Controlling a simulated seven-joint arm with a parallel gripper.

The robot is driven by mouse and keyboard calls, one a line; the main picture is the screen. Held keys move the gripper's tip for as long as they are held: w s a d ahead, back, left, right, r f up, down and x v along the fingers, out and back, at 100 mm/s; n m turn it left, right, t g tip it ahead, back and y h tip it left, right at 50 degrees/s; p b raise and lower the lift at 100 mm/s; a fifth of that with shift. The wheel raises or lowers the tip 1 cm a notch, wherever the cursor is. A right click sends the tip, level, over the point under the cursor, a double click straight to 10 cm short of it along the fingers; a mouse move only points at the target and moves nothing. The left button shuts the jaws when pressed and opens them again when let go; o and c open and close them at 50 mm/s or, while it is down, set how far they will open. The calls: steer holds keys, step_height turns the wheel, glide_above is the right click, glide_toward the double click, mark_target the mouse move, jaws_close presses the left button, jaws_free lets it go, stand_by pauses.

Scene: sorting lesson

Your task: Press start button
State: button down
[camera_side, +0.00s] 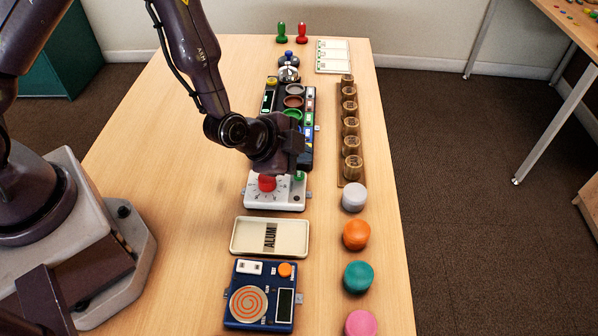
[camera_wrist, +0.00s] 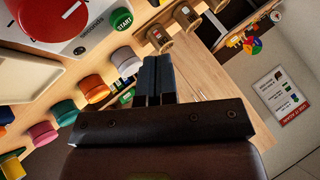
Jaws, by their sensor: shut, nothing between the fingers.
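The white timer box (camera_side: 262,200) stands on the table with a large red knob (camera_side: 266,183) and a green button (camera_side: 299,177) at its right. In the wrist view the green button is labelled START (camera_wrist: 122,20), beside the red knob (camera_wrist: 50,14). My gripper (camera_wrist: 153,70) is shut and empty; its fingertips show to the right of and below the START button in that view, apart from it in the picture. In the side view my gripper's dark body hangs over the box's far edge. Its fingertips are hard to make out there, and the gap to the button cannot be told.
A tray marked ALUM (camera_side: 245,250) and a blue device with an orange spiral (camera_side: 249,303) are nearer the camera. Coloured round pieces, including an orange one (camera_side: 356,234), line the right side. A dark panel (camera_side: 270,100) lies beyond my gripper.

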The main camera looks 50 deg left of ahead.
mark_target(299, 177)
steer(key=shift+f, duration=1.1)
steer(key=shift+f, duration=0.15)
stand_by(1.2)
steer(key=shift+f, duration=0.25)
steer(key=shift+f, duration=0.45)
stand_by(0.6)
steer(key=shift+r, duration=0.85)
steer(key=shift+r, duration=0.15)
steer(key=shift+r, duration=2.4)
steer(key=shift+f, duration=0.1)
